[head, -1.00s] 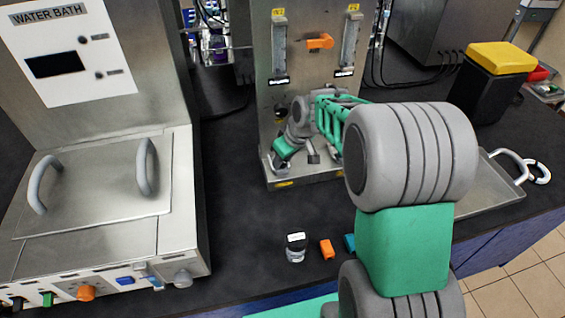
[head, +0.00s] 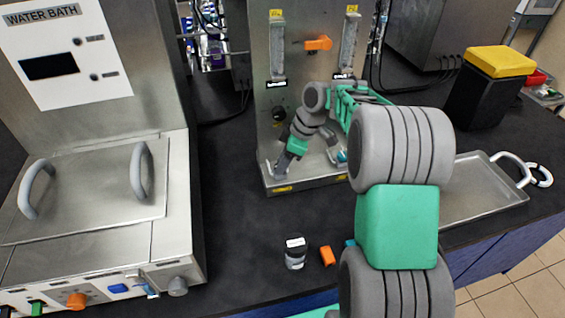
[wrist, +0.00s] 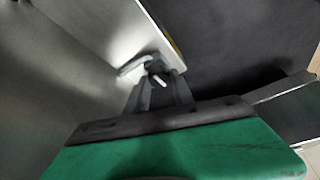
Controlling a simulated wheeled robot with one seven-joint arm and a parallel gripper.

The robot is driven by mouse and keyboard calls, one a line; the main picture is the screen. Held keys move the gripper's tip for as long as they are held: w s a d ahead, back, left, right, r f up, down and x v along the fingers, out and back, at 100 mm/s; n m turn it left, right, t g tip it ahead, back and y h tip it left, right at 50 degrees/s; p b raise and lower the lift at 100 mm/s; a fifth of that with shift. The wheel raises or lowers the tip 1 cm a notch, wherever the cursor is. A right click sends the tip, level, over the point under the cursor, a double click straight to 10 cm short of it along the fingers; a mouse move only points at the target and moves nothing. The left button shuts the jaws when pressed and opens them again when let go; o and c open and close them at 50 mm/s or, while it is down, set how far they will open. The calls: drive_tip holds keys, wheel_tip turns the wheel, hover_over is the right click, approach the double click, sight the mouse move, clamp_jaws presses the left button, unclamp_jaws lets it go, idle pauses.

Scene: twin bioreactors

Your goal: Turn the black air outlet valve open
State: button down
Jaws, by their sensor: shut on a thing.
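My gripper (head: 278,170) reaches down at the lower left of the steel panel (head: 330,62), close to its base ledge. In the wrist view my dark fingers (wrist: 158,85) are shut on a small pale grey lever-like part (wrist: 137,65) beside the steel face. Its body is mostly hidden by the fingers, so I cannot tell whether it belongs to the air outlet valve. A round black knob (head: 279,113) sits on the panel above my gripper, apart from it. No other clearly black valve shows.
An orange valve handle (head: 318,43) lies level higher on the panel. The water bath (head: 85,190) stands at the left. A small jar (head: 295,252) and an orange block (head: 327,255) are on the dark bench. A metal tray (head: 480,200) lies at the right.

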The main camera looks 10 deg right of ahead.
idle(0.4)
drive_tip(key=c, duration=1.1)
unclamp_jaws()
drive_tip(key=v, duration=0.7)
drive_tip(key=shift+r, duration=0.35)
